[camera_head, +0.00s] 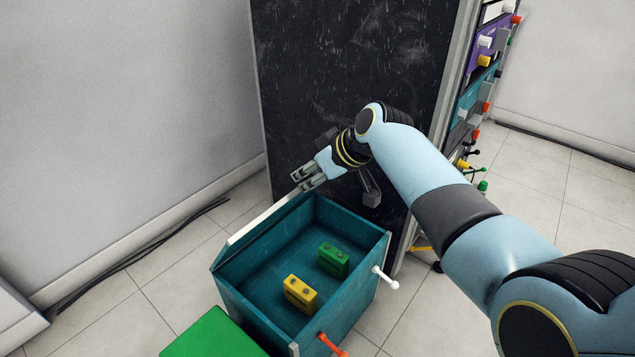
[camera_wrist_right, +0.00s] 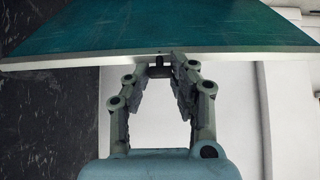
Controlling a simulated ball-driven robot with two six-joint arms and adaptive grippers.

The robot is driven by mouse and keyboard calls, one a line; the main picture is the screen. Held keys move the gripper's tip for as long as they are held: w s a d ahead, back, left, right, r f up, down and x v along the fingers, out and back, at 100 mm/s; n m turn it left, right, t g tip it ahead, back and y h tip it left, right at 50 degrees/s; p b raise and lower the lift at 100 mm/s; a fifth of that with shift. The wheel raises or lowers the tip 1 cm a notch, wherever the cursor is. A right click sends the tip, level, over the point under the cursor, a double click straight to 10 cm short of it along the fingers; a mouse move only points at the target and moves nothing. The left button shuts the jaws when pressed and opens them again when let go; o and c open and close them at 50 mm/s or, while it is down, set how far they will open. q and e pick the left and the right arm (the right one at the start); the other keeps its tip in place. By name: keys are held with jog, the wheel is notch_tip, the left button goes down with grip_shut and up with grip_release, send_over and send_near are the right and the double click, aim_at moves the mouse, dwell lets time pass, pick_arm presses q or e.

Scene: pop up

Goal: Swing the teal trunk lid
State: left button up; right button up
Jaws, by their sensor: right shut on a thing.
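The teal trunk (camera_head: 345,290) stands open on the floor in the head view. Its lid (camera_head: 250,236) is raised at the trunk's far left side, with a pale edge along the top; it also shows in the right wrist view as a teal panel (camera_wrist_right: 160,28) with a light rim. My right gripper (camera_head: 302,181) is at the far end of the lid's edge. In the right wrist view its fingertips (camera_wrist_right: 160,66) close around a small dark piece at the lid's rim. My left gripper is not in view.
A yellow block (camera_head: 300,293) and a green block (camera_head: 333,261) lie inside the trunk. A white peg (camera_head: 387,279) and an orange peg (camera_head: 331,345) stick out from its right side. A green surface (camera_head: 214,335) is at the front. A tall black panel (camera_head: 350,60) stands behind.

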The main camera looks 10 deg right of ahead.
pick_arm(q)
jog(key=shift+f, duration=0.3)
pick_arm(e)
jog(key=shift+w+a+r, duration=0.5)
jog(key=shift+w, duration=0.2)
jog(key=shift+w+a+r, duration=0.45)
jog(key=shift+w+a, duration=0.05)
jog(key=shift+w, duration=0.2)
jog(key=shift+w+a+r, duration=0.5)
jog(key=shift+w, duration=0.2)
pick_arm(q)
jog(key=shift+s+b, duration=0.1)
jog(key=shift+b, duration=0.2)
pick_arm(e)
jog(key=shift+w+a+r+b, duration=0.25)
jog(key=shift+w+a+b, duration=0.7)
jog(key=shift+w, duration=0.25)
pick_arm(q)
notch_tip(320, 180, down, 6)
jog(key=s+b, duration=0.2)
jog(key=b, duration=0.1)
pick_arm(e)
jog(key=w+a, duration=0.1)
jog(key=w, duration=0.1)
jog(key=w+a+r, duration=0.1)
jog(key=w+a, duration=0.1)
jog(key=shift+a, duration=0.2)
